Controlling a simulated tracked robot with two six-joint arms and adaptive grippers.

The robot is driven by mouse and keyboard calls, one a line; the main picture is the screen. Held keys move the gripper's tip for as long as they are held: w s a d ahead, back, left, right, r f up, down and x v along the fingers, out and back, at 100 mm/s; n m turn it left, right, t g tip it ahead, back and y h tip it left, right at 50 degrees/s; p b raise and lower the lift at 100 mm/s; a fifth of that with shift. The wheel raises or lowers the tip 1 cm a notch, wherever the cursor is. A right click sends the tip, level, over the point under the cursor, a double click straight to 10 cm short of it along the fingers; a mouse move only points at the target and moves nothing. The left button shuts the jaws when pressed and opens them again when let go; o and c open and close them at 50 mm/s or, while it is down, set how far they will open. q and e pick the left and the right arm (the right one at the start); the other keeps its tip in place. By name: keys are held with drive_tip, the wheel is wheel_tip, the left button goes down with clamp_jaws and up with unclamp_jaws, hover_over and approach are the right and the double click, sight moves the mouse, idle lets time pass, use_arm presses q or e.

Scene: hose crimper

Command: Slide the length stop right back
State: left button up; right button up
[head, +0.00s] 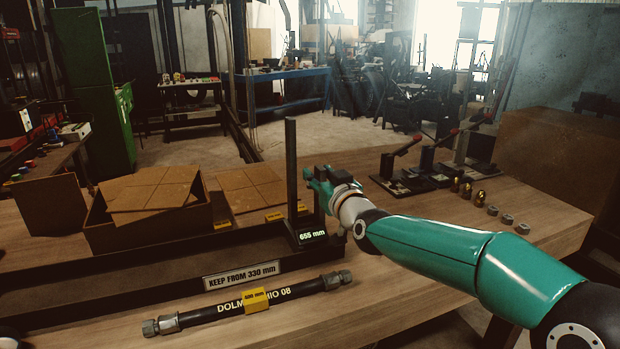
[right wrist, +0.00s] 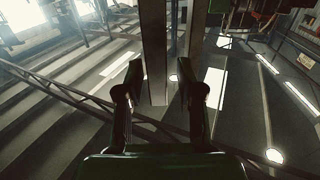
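The length stop is a black block with a tall upright post (head: 291,165). Its display (head: 312,235) reads 655 mm. It stands toward the right end of the dark rail (head: 130,265) on the bench. My right gripper (head: 311,178) is just right of the post, at about its middle height. In the right wrist view the fingers of my right gripper (right wrist: 160,72) are apart, with the post (right wrist: 154,45) showing in the gap, nearer the left finger. I cannot tell whether a finger touches it. My left gripper is not in view.
A black hose (head: 215,312) with metal end fittings and a yellow tag lies in front of the rail. A "KEEP FROM 330 mm" sign (head: 243,275) is on the rail. Cardboard boxes (head: 150,205) stand behind it. Red-handled lever tools (head: 405,172) and small fittings (head: 480,197) sit at right.

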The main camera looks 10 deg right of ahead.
idle(0.3)
drive_tip(key=s+d, duration=0.1)
drive_tip(key=s, duration=1)
drive_tip(key=shift+s+d, duration=0.25)
drive_tip(key=shift+s, duration=0.15)
drive_tip(key=shift+f, duration=0.15)
